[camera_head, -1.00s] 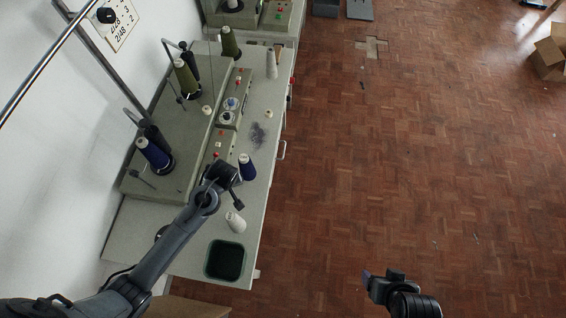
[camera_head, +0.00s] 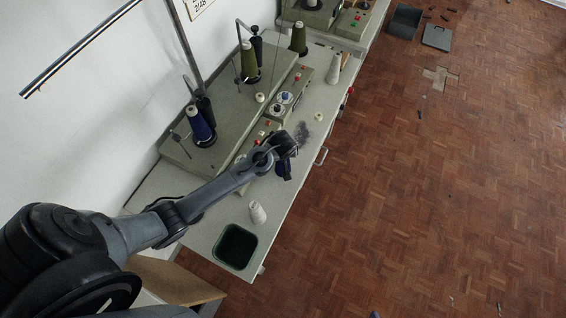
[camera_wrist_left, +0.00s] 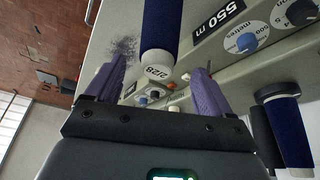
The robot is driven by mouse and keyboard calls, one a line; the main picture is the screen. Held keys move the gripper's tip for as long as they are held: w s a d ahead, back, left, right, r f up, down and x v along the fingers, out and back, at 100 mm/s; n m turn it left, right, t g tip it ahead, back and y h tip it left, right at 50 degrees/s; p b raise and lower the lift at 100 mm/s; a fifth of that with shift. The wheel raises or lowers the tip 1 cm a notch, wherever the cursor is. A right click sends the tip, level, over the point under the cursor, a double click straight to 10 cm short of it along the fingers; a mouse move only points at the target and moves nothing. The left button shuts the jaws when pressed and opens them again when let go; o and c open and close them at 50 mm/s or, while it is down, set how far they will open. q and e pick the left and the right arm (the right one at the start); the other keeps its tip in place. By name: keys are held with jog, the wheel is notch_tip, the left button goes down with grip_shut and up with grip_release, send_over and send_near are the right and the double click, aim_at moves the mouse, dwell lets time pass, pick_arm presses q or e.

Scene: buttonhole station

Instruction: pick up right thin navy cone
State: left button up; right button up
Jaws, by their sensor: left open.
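The right thin navy cone (camera_head: 283,170) stands on the grey table in the head view, partly hidden by my left gripper (camera_head: 286,148). In the left wrist view the navy cone (camera_wrist_left: 164,25) shows its pale labelled end between the two purple fingers of my left gripper (camera_wrist_left: 158,82). The fingers are open, with space on both sides of the cone; I see no clear contact. A second, thicker navy cone (camera_head: 200,127) stands on the machine to the left. Only a small tip of my right gripper (camera_head: 375,314) shows at the bottom edge.
A dark green bin (camera_head: 235,246) and a white cone (camera_head: 257,212) are on the near table. Olive cones (camera_head: 249,62) stand on the machine (camera_head: 222,104), and a pale grey cone (camera_head: 334,69) is farther back.

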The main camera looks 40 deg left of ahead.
pick_arm(q)
jog(key=shift+d+x, duration=0.2)
jog(key=shift+x, duration=2.35)
jog(key=c, duration=1.4)
